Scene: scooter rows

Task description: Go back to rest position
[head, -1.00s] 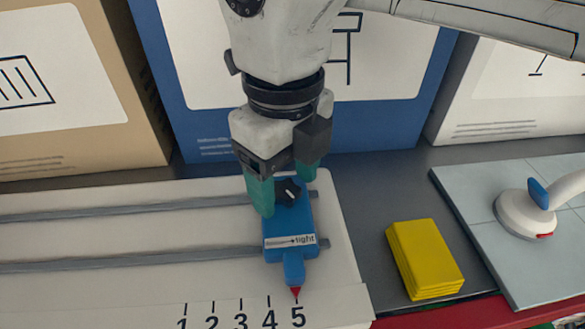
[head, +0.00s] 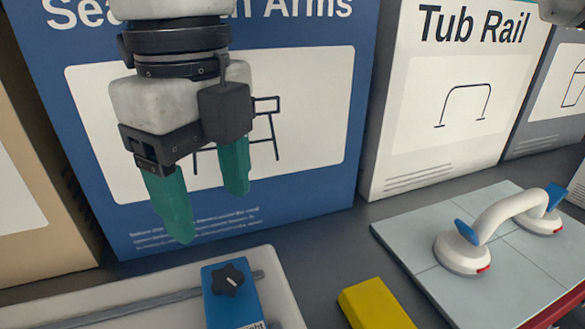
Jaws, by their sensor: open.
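My gripper (head: 212,212) hangs in the upper left of the head view with its two green fingers apart and nothing between them. It is in front of the blue box (head: 295,222), above and a little left of the blue slider (head: 220,288). The slider, with a black star knob (head: 229,279) on top, sits on the rail of the white board (head: 288,303) at the bottom edge. Its lower end and pointer are cut off by the frame. The gripper and the slider are apart.
A yellow block (head: 374,306) lies right of the board. A white grab handle with blue tabs (head: 497,212) stands on a grey tiled panel (head: 408,242) at right. Boxes line the back: a tan one (head: 30,245) and a white Tub Rail one (head: 390,150).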

